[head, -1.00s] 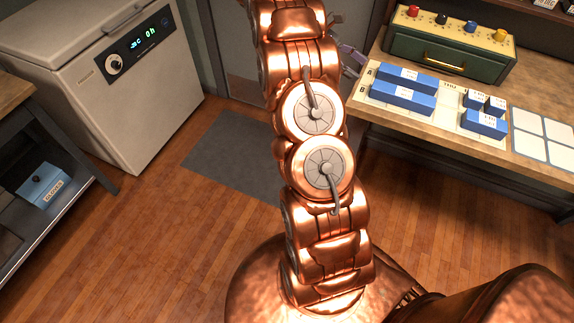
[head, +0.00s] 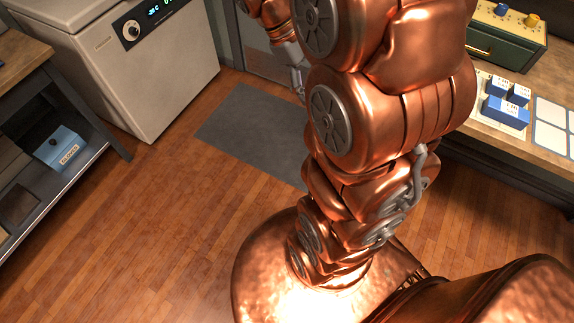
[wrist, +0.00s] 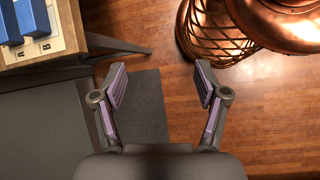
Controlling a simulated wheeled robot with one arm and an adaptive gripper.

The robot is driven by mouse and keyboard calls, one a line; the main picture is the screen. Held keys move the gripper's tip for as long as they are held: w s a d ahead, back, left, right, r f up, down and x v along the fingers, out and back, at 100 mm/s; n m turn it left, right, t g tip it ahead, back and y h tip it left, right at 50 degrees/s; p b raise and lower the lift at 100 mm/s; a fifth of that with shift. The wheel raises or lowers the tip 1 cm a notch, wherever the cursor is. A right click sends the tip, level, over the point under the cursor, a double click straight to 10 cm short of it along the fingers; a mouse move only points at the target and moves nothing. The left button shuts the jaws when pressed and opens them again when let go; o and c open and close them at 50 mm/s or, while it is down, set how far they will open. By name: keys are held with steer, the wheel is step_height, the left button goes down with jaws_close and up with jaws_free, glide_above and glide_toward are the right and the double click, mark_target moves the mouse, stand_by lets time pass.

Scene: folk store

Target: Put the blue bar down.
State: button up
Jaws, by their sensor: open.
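My gripper (wrist: 160,84) is open and empty in the wrist view, its two fingers wide apart above the floor and a grey mat. Two long blue bars, one (wrist: 33,18) beside another (wrist: 9,24), lie on a pale board (wrist: 70,24) marked A and B at the upper left of the wrist view. They are cut off by the frame edge, and my gripper is well apart from them. Shorter blue blocks (head: 506,111) show there on the bench at the right.
The wooden bench (head: 553,82) carries a green box (head: 508,38) with coloured knobs and white cards (head: 552,122). A white freezer (head: 160,85) and a shelf with a blue glove box (head: 59,149) stand at the left. The floor mat (head: 255,132) is clear.

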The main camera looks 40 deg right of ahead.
steer(key=s+a+f+m+t+y, duration=0.1)
steer(key=s+a, duration=0.4)
steer(key=a, duration=0.3)
steer(key=s+a+f+m+t+y, duration=0.1)
steer(key=s+a+m+t+y, duration=0.1)
steer(key=s+a, duration=0.4)
steer(key=shift+s+a, duration=0.3)
steer(key=shift+a, duration=0.8)
step_height(320, 180, up, 3)
steer(key=p, duration=0.3)
steer(key=shift+r, duration=0.15)
